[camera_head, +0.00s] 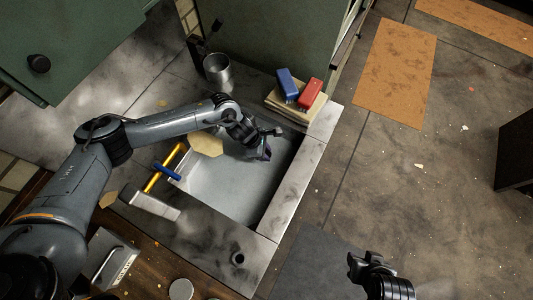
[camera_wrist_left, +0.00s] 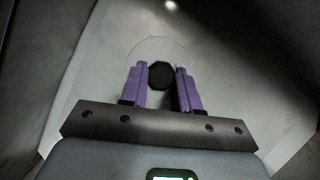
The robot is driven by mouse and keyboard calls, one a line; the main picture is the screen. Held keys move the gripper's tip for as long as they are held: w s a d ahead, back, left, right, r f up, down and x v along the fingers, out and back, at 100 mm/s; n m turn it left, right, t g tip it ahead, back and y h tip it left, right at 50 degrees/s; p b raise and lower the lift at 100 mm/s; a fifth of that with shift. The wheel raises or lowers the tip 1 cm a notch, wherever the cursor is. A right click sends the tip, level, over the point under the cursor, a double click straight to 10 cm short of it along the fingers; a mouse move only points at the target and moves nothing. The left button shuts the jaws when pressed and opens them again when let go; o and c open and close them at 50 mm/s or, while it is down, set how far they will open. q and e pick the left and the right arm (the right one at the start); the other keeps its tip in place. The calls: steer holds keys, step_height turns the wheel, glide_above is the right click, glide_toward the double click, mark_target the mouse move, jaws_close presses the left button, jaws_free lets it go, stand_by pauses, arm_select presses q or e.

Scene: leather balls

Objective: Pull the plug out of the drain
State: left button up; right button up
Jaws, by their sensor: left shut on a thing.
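The light grey sink basin (camera_head: 232,188) is set in a stone counter. My left gripper (camera_head: 263,147) reaches down into its far right part, and the plug is hidden in the head view. In the left wrist view my purple left fingers (camera_wrist_left: 161,80) are shut on a black round plug (camera_wrist_left: 161,75) between their tips. A faint pale ring shows on the basin behind it; I cannot tell whether the plug still sits in the drain. My right gripper (camera_head: 364,268) is at the bottom, away from the sink; its opening is unclear.
Blue (camera_head: 287,84) and red (camera_head: 310,93) brushes lie at the sink's back right corner. A metal cup (camera_head: 217,71) stands behind the sink. Yellow (camera_head: 166,166) and blue (camera_head: 167,172) handled things are at its left edge. The floor at right is mostly open.

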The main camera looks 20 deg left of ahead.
arm_select(q)
step_height(320, 180, up, 9)
steer(key=shift+r, duration=0.15)
stand_by(0.5)
stand_by(0.4)
